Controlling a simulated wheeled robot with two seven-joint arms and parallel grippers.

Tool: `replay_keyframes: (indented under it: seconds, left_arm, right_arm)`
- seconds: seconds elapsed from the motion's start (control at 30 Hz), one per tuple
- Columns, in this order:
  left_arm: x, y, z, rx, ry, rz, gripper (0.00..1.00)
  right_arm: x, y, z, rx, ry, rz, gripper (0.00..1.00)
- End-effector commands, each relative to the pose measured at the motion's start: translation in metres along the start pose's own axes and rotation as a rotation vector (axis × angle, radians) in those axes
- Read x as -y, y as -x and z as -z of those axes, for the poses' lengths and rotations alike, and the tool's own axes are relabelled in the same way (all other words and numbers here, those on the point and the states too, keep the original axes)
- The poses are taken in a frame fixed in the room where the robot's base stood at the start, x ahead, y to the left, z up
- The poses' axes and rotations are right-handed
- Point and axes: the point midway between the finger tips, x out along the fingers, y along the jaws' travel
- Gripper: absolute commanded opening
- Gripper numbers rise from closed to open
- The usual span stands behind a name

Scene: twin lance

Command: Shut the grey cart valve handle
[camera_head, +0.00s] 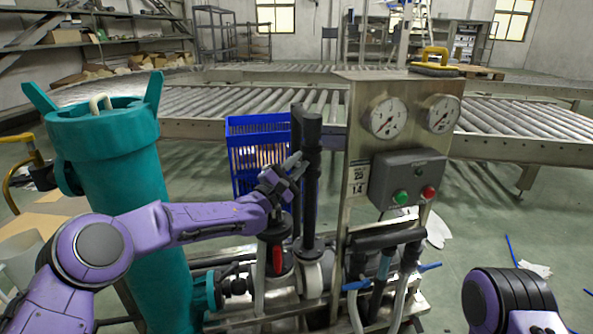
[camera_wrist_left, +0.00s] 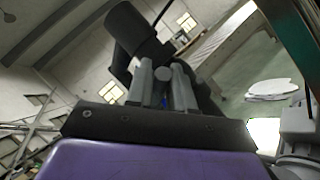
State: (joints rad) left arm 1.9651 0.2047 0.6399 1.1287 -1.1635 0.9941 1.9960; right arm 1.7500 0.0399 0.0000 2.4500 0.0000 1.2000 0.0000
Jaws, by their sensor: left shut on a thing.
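My left gripper (camera_head: 295,166) reaches in from the left, its fingertips at a dark upright tube (camera_head: 311,185) on the metal cart (camera_head: 349,215). In the left wrist view, the gripper's two grey fingers (camera_wrist_left: 163,85) are close together at a thick dark tube (camera_wrist_left: 130,35). The gripper is shut on the dark tube; the exact contact is partly hidden. A red lever (camera_head: 277,259) sits low on the cart, below the gripper. I cannot tell for certain which part is the grey valve handle. My right gripper is out of view.
Two gauges (camera_head: 385,117) and a grey box with green and red buttons (camera_head: 405,180) are on the cart's panel. A teal tank (camera_head: 130,200) stands left, close to my left arm. A blue crate (camera_head: 246,135) and roller conveyors (camera_head: 525,123) are behind.

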Motion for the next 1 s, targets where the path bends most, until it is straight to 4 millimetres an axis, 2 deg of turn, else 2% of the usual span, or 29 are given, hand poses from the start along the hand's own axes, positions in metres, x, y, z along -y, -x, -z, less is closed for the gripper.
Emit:
replay_keyframes:
  seconds: [0.13,0.6,0.63,0.7,1.0]
  left_arm:
    - [0.0036,0.0020,0.0019,0.019,-0.027,-0.012,0.00]
    - [0.0028,0.0019,0.0015,0.028,-0.040,-0.017,0.00]
    - [0.0028,0.0019,0.0016,0.028,-0.040,-0.017,0.25]
    - [0.0028,0.0019,0.0015,0.028,-0.040,-0.017,0.43]
    - [0.0031,0.0027,0.0008,0.028,-0.039,-0.017,0.43]
  right_arm:
    - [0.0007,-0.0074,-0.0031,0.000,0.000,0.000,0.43]
    - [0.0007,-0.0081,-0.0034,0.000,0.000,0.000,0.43]
    - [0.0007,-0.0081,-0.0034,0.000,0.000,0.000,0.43]
    - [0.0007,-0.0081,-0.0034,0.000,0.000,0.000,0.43]
    - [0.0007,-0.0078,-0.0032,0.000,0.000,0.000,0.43]
